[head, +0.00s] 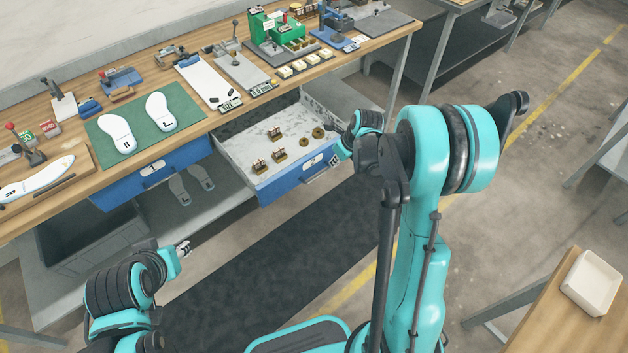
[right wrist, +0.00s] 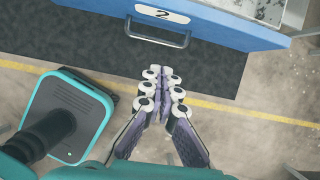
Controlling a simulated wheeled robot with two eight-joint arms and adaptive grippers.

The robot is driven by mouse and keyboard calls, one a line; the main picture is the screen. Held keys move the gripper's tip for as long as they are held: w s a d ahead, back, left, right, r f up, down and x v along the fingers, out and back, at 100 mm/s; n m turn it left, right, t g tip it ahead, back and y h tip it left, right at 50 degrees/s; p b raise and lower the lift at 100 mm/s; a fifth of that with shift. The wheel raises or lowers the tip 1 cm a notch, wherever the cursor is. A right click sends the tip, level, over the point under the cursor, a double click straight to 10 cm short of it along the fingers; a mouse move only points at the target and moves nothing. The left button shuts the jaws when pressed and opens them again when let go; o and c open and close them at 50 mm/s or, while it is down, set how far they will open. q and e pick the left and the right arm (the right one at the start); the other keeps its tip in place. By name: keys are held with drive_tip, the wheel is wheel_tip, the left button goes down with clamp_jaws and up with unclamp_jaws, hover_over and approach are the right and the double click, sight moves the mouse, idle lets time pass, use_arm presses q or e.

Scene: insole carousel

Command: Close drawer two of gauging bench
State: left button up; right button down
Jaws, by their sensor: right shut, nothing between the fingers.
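Drawer two (head: 290,182) of the gauging bench (head: 345,62) stands pulled out, with a blue front and a pale interior holding several small brass-coloured pieces. In the right wrist view its front (right wrist: 235,28) carries a label reading 2 and a metal bar handle (right wrist: 157,38). My right gripper (head: 337,158) is at the right end of the drawer front in the head view. In the right wrist view my right gripper (right wrist: 162,82) is shut and empty, just short of the handle, with a visible gap. My left gripper (head: 184,248) is low, away from the bench; its fingers are too small to read.
Another blue drawer (head: 150,172) sits flush under the bench, left of drawer two. Insoles lie on a green mat (head: 189,122) above. A grey bin (head: 85,238) stands on the lower shelf. A dark floor mat (head: 265,270) lies clear in front.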

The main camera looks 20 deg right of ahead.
sight(320, 165)
drive_tip(key=w+f+b, duration=0.1)
drive_tip(key=w+f, duration=0.1)
drive_tip(key=f, duration=0.1)
drive_tip(key=w+a+f+b, duration=0.1)
drive_tip(key=w+f+b, duration=0.1)
drive_tip(key=w+f, duration=0.1)
drive_tip(key=w+a+f+b, duration=0.1)
drive_tip(key=w+f+b, duration=0.1)
drive_tip(key=f, duration=0.1)
drive_tip(key=shift+w+a+f, duration=0.2)
drive_tip(key=shift+a+f, duration=0.05)
drive_tip(key=shift+f, duration=0.15)
drive_tip(key=shift+w+d, duration=0.1)
